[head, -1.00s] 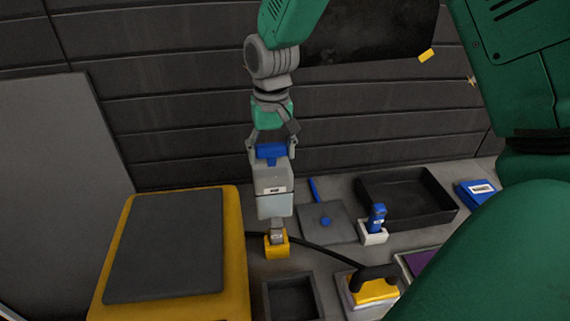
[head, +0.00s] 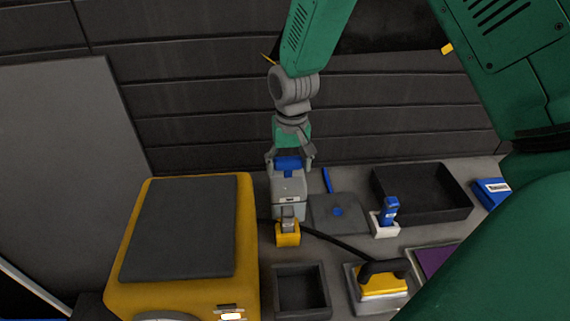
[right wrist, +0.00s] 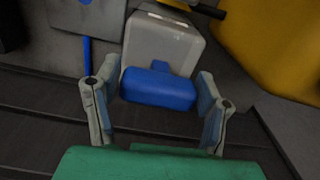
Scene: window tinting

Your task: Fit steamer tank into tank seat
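The steamer tank (head: 288,190) is a grey box with a blue handle on top. It stands upright behind a small yellow holder (head: 288,238), beside the yellow machine. In the right wrist view the tank (right wrist: 163,45) lies straight ahead. My left gripper is not in view.
The yellow machine (head: 245,235) with a dark top stands close left. An empty dark square bin (head: 303,293) and a yellow tool with a black handle (head: 382,282) are in front. A black tray (head: 455,215) lies right. A black cable runs right from beside the tank.

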